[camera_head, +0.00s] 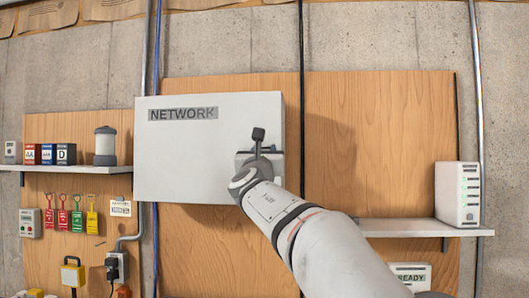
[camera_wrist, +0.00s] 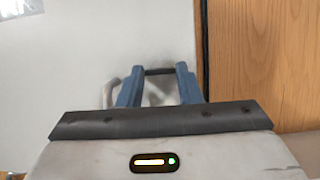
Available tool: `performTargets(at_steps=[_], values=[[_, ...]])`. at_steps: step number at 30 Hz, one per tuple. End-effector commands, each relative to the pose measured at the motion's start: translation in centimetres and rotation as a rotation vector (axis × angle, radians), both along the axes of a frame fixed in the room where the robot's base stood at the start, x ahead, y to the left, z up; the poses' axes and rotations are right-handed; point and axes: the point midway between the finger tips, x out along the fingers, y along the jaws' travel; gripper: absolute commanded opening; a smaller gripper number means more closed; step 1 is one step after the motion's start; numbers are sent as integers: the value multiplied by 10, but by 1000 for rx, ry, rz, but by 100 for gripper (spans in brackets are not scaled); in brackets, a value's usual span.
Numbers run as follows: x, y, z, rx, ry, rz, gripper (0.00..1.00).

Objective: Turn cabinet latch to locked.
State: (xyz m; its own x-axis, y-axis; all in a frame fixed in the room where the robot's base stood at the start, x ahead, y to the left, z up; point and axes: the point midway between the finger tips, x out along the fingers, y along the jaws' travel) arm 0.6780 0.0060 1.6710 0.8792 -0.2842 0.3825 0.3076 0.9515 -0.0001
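The white cabinet (camera_head: 190,160) labelled NETWORK hangs on the wood panel. Its latch (camera_head: 258,134) shows as a dark knob on a short stem, pointing up, near the door's right edge. My gripper (camera_wrist: 160,72) is at the door, just below the knob in the head view, where my wrist hides most of the fingers. In the wrist view the two blue fingers stand apart in front of the white door. A dark bar (camera_wrist: 159,71) spans the gap between their tips, and I cannot tell whether they grip it. A pale curved piece (camera_wrist: 110,92) shows left of the fingers.
A shelf (camera_head: 80,169) with small boxes and a canister (camera_head: 105,146) is at left. Tags (camera_head: 77,215) hang below it. A right shelf (camera_head: 415,229) bears a white device (camera_head: 457,194). A dark vertical cable (camera_head: 302,100) runs close to the cabinet's right edge.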

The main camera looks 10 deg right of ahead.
Motion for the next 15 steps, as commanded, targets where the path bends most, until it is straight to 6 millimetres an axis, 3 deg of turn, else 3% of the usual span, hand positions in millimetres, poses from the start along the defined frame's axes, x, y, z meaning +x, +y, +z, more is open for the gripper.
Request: performTargets(at_steps=[9,15], values=[[0,0,0,0,0,-1,6],[0,0,0,14,-4,-1,6]])
